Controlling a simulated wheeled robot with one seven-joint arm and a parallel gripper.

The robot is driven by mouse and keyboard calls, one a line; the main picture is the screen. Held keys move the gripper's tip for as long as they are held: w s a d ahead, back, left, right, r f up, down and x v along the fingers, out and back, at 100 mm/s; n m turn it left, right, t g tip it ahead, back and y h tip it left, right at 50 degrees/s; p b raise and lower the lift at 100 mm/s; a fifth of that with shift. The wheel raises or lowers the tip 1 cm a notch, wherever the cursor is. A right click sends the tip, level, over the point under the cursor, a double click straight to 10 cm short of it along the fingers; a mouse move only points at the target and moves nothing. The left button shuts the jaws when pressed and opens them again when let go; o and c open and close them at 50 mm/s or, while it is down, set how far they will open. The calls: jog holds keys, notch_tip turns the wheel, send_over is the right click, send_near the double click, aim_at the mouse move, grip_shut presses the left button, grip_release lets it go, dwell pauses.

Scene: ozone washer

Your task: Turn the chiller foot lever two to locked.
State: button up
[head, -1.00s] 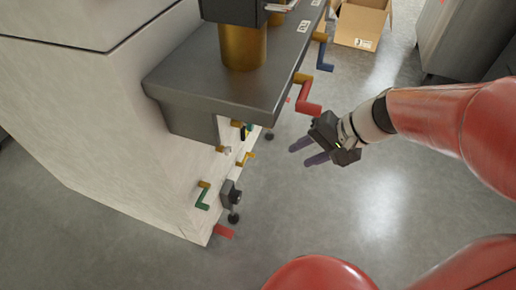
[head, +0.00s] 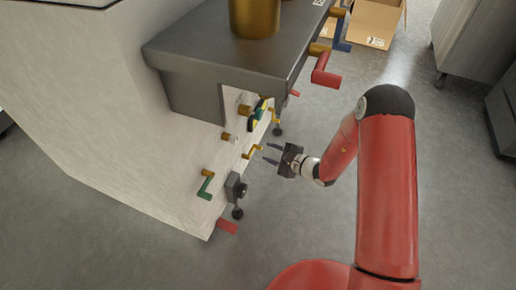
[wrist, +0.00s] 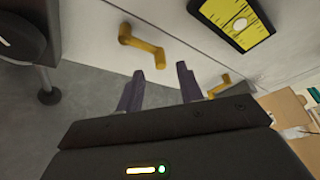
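My gripper (head: 269,153) is open and empty, its two dark fingers pointing at the lower front of the pale machine (head: 120,130). A yellow crank-shaped lever (head: 253,151) is just beyond the fingertips, apart from them. In the wrist view this yellow lever (wrist: 143,45) is above the left finger, and my gripper (wrist: 160,70) shows spread fingers. A second yellow lever (wrist: 219,85) is beyond the right finger. A red foot-level piece (head: 227,226) sticks out at the machine's near bottom corner. I cannot tell which part is foot lever two; no label is readable.
A green crank (head: 206,185) and a black knob unit (head: 236,188) are on the near panel. The grey shelf (head: 225,55) overhangs, with a red crank (head: 324,72) on its edge. A cardboard box (head: 375,22) stands behind.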

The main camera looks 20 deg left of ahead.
aim_at(261, 148)
jog(key=x, duration=0.6)
jog(key=shift+a, duration=0.15)
jog(key=shift+c, duration=0.3)
grip_shut()
